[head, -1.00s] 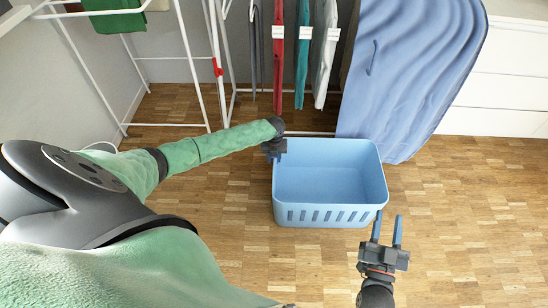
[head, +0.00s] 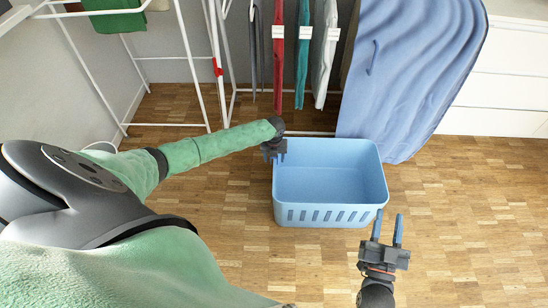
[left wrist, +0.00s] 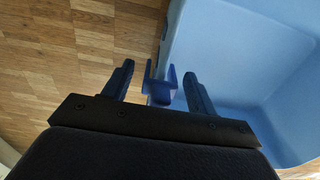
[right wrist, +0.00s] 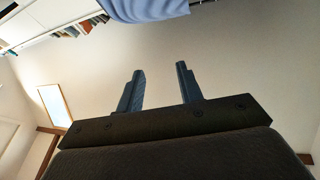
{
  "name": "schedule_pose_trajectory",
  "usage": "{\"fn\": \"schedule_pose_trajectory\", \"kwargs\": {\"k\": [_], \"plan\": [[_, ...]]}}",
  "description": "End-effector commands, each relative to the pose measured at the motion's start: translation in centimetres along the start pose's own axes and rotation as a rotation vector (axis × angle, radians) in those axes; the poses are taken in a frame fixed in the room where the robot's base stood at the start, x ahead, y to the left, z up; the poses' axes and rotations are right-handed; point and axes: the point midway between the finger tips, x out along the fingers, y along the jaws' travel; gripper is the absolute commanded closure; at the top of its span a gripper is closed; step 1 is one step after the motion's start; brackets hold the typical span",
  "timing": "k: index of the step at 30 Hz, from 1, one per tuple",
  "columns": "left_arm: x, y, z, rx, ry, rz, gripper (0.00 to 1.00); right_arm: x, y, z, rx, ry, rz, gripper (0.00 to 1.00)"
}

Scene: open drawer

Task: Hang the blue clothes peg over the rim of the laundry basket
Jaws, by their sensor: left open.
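The light-blue laundry basket (head: 330,180) stands on the floor; its rim and inner wall fill the right of the left wrist view (left wrist: 225,60). The darker blue clothes peg (left wrist: 160,90) is at the basket's edge, its prongs pointing away from my gripper, and it looks set across the rim. My left gripper (head: 276,155) is at the basket's back left corner. In the left wrist view (left wrist: 158,69) its fingers are open, with a gap on each side of the peg. My right gripper (head: 387,217) is open and empty, right of the basket.
A white drying rack (head: 205,70) with a green cloth (head: 115,15) stands at the back left. Clothes hang behind the basket. A blue draped cloth (head: 410,80) is close behind its right side. White drawers (head: 500,90) are at the right. Floor is clear in front.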

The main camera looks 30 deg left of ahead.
Motion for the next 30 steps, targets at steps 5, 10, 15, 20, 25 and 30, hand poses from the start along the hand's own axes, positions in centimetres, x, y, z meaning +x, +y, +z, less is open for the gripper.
{"fn": "schedule_pose_trajectory", "kwargs": {"k": [5,10,15,20,25,30], "plan": [[-0.8,0.1,0.1,0.000,-0.001,0.000,0.42,0.0,0.0,0.4,0.002,-0.022,0.001,0.64],[-2.4,0.0,0.1,0.000,-0.001,-0.001,0.42,-1.4,0.1,4.3,0.012,-0.140,0.008,0.64],[-4.3,0.0,0.1,0.001,-0.001,0.000,0.42,-2.7,0.2,7.3,0.023,-0.243,0.014,0.64],[-5.9,0.0,0.1,0.000,-0.002,-0.001,0.42,-4.1,0.3,9.9,0.032,-0.332,0.019,0.64],[-7.1,0.0,0.1,0.000,0.000,0.000,0.42,-5.2,0.3,11.7,0.039,-0.397,0.022,0.64],[-7.7,0.0,0.0,0.000,0.000,0.000,0.42,-5.8,0.3,12.6,0.042,-0.429,0.024,0.64]]}}
